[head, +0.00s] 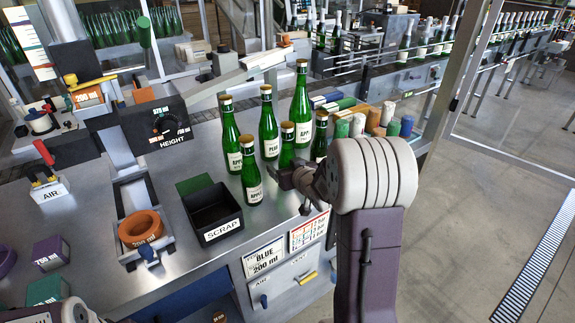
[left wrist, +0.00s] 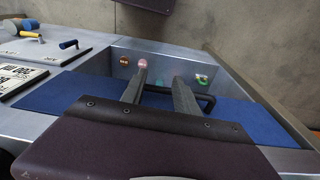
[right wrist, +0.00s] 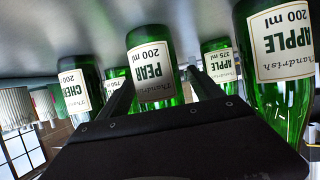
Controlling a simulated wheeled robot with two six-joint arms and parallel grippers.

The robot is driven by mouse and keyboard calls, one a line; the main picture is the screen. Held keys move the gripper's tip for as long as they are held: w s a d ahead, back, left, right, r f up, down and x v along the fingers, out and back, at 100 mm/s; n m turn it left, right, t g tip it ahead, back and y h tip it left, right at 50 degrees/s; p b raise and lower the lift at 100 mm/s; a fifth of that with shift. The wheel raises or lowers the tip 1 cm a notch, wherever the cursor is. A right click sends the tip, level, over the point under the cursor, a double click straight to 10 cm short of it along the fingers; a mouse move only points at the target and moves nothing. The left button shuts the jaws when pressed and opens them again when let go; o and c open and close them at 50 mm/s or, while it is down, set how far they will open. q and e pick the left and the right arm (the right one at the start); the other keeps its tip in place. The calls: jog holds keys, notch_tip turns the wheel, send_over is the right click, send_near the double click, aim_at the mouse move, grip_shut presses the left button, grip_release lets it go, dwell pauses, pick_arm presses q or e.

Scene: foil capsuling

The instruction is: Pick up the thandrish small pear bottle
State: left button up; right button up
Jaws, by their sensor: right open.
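The small Thandrish pear bottle is green with a cream "PEAR 200 ml" label. In the right wrist view the pear bottle (right wrist: 150,62) appears upside down, just beyond and between the fingers of my right gripper (right wrist: 160,78). The fingers are apart, with no visible grip on it. In the head view it appears to be the small gold-capped bottle (head: 287,146) behind my right gripper (head: 290,180), its lower part partly hidden.
A small apple bottle (right wrist: 283,50) stands close on one side of the pear bottle, a small cherry bottle (right wrist: 78,88) on the other. Taller bottles (head: 301,108) stand behind. A black scrap bin (head: 213,210) and colored capsule stacks (head: 372,120) flank the group.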

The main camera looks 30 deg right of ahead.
aim_at(284, 139)
jog(key=shift+x, duration=0.9)
jog(key=shift+s, duration=0.15)
jog(key=shift+c, duration=0.5)
jog(key=shift+s+r, duration=0.1)
jog(key=c, duration=0.5)
grip_shut()
notch_tip(284, 139, up, 9)
jog(key=p, duration=0.3)
jog(key=shift+r+p, duration=0.25)
jog(key=shift+p, duration=0.1)
jog(key=shift+r, duration=0.25)
